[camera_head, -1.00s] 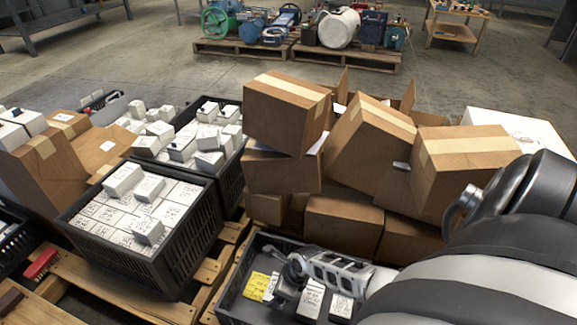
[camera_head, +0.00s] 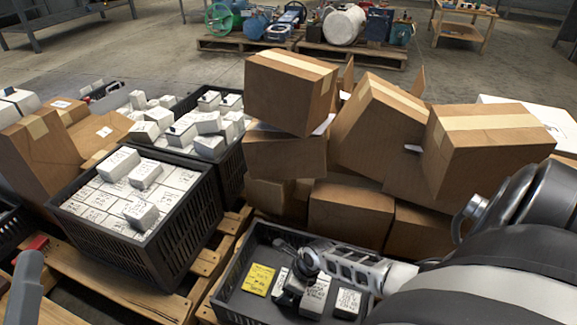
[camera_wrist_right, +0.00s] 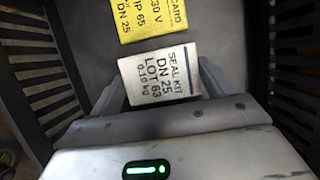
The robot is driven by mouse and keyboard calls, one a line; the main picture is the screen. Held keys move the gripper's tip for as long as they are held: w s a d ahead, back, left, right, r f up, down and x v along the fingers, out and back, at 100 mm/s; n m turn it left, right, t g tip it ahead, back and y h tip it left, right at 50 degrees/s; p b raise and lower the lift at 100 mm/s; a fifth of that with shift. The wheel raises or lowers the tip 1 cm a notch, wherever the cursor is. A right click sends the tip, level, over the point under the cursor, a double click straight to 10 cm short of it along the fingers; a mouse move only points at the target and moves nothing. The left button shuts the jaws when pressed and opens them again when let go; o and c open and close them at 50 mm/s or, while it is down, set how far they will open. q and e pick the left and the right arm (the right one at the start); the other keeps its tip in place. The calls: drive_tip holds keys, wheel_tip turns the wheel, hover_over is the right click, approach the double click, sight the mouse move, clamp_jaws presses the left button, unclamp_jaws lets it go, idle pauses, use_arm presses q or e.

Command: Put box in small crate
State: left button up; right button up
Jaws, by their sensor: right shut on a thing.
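A dark open crate (camera_head: 228,287) with slatted walls stands at the front middle. On its floor are a yellow labelled piece (camera_head: 258,279) and a few small white labelled boxes (camera_head: 347,303). My right gripper (camera_head: 290,288) reaches down inside this crate. In the right wrist view, my right gripper (camera_wrist_right: 162,85) is shut on a white box (camera_wrist_right: 161,75) labelled SEAL KIT, beside the yellow piece (camera_wrist_right: 143,18). I cannot tell whether the held box touches the floor. A grey part at the lower left may be my left arm; no left jaws show.
A black crate (camera_head: 165,240) full of white boxes stands to the left, with another filled crate (camera_head: 238,165) behind it. Stacked brown cartons (camera_head: 350,212) rise close behind the front crate. Wooden pallet boards (camera_head: 120,292) lie at the lower left.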

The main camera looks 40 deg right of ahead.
drive_tip(key=shift+f, duration=0.1)
use_arm(q)
drive_tip(key=shift+r, duration=0.1)
use_arm(e)
drive_tip(key=o, duration=0.9)
drive_tip(key=shift+o, duration=0.2)
drive_tip(key=shift+r, duration=0.3)
drive_tip(key=p+v, duration=0.5)
drive_tip(key=v, duration=0.1)
use_arm(q)
wheel_tip(320, 180, down, 8)
drive_tip(key=s+n+g+y+p, duration=0.2)
drive_tip(key=n+g+y+p, duration=0.1)
drive_tip(key=g+y, duration=0.1)
drive_tip(key=shift+s+f+g+p, duration=0.25)
drive_tip(key=shift+g+p, duration=0.15)
drive_tip(key=shift+g, duration=0.3)
use_arm(e)
drive_tip(key=v, duration=0.5)
drive_tip(key=shift+s+d+r, duration=0.1)
drive_tip(key=shift+s+r, duration=0.1)
drive_tip(key=shift+r, duration=0.05)
use_arm(q)
drive_tip(key=shift+a, duration=0.1)
drive_tip(key=shift+r, duration=0.1)
